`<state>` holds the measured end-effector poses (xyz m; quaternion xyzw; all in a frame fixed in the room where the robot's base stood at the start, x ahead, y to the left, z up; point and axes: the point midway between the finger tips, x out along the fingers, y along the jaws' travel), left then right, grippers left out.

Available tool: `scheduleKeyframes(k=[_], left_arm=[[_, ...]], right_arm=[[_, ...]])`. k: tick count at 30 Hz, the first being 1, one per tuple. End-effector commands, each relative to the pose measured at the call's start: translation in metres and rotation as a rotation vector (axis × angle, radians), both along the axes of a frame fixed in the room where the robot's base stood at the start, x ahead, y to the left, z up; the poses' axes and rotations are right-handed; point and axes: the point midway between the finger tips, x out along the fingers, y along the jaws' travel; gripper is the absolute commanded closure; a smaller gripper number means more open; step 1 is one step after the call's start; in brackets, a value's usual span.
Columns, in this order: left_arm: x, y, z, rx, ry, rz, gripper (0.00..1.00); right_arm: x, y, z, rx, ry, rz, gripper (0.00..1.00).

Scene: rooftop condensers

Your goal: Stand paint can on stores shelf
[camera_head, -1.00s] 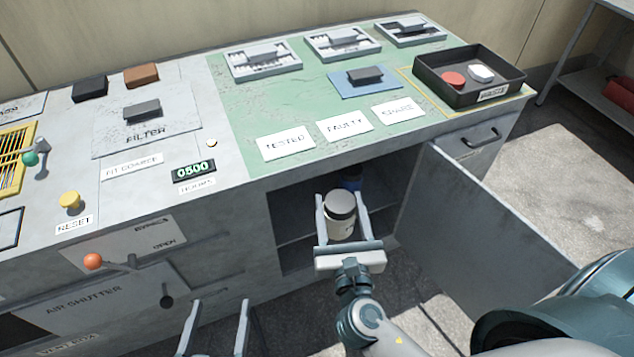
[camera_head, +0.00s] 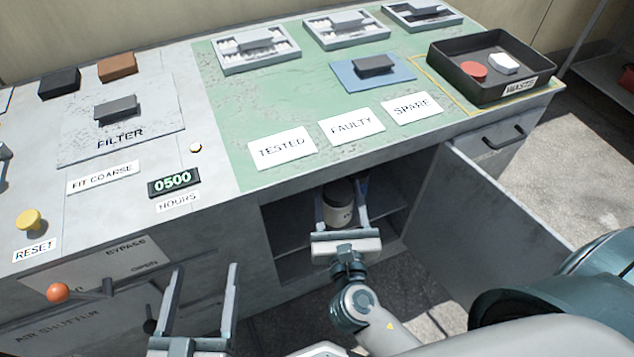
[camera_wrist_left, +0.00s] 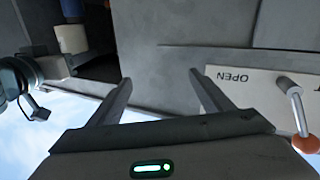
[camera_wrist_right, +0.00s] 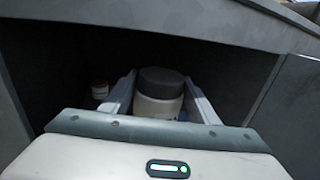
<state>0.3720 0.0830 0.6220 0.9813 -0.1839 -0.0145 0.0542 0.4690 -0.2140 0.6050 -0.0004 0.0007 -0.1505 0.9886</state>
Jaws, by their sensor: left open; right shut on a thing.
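The paint can (camera_head: 339,207), off-white with a dark grey lid, is held upright between the fingers of my right gripper (camera_head: 341,190). It is inside the open cupboard under the bench, above or at the stores shelf (camera_head: 388,222); I cannot tell if its base touches. In the right wrist view the can (camera_wrist_right: 158,98) sits between both fingers, its lower part hidden by the gripper. My left gripper (camera_head: 204,268) is open and empty in front of the bench, left of the cupboard opening.
The cupboard door (camera_head: 480,220) stands open on the right. The bench top holds labelled cards, trays and a black waste tray (camera_head: 490,92).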

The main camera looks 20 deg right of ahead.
Motion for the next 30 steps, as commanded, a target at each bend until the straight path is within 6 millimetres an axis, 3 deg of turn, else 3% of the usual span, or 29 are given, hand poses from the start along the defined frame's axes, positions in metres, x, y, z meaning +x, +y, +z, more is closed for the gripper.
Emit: scheduleKeyframes(k=[8,25,30], left_arm=[[-0.002,-0.003,0.015,-0.029,-0.088,0.000,0.27],[-0.039,0.000,0.100,-0.201,-0.575,0.021,0.27],[-0.036,0.009,0.119,-0.219,-0.672,0.037,0.27]], right_arm=[[0.015,0.007,-0.010,0.001,-0.003,0.000,0.84],[0.087,0.040,-0.058,0.000,-0.003,0.000,0.84],[0.103,0.047,-0.068,0.000,-0.003,0.000,0.84]])
